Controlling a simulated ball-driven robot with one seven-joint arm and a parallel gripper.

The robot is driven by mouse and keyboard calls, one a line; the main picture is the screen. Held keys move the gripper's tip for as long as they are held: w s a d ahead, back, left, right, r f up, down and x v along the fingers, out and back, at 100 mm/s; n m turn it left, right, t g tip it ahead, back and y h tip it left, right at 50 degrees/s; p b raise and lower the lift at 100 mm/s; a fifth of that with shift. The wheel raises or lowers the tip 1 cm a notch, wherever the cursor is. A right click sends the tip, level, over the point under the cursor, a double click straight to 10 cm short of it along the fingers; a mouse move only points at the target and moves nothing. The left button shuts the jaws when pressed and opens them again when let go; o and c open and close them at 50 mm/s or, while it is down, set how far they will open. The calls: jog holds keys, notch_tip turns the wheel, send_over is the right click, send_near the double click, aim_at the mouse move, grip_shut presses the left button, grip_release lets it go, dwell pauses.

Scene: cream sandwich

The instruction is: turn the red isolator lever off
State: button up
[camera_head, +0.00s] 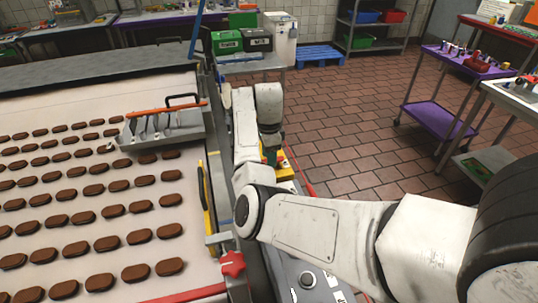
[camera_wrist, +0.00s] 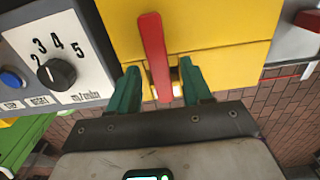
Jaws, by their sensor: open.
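The red lever (camera_wrist: 154,52) stands nearly upright on the front of a yellow box (camera_wrist: 220,30) in the wrist view, its top leaning slightly left. My gripper (camera_wrist: 159,72) is open, with one green finger on each side of the lever's lower part. Small gaps show between the fingers and the lever, so it is not clamped. In the head view my arm hides most of the gripper; part of the yellow box (camera_head: 285,167) shows beside it.
A grey control panel with a black dial (camera_wrist: 57,74) and a blue button (camera_wrist: 11,80) sits left of the yellow box. In the head view a conveyor (camera_head: 105,85) with rows of brown biscuits runs along the left. Tiled floor (camera_head: 345,130) is open to the right.

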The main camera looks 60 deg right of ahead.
grip_shut()
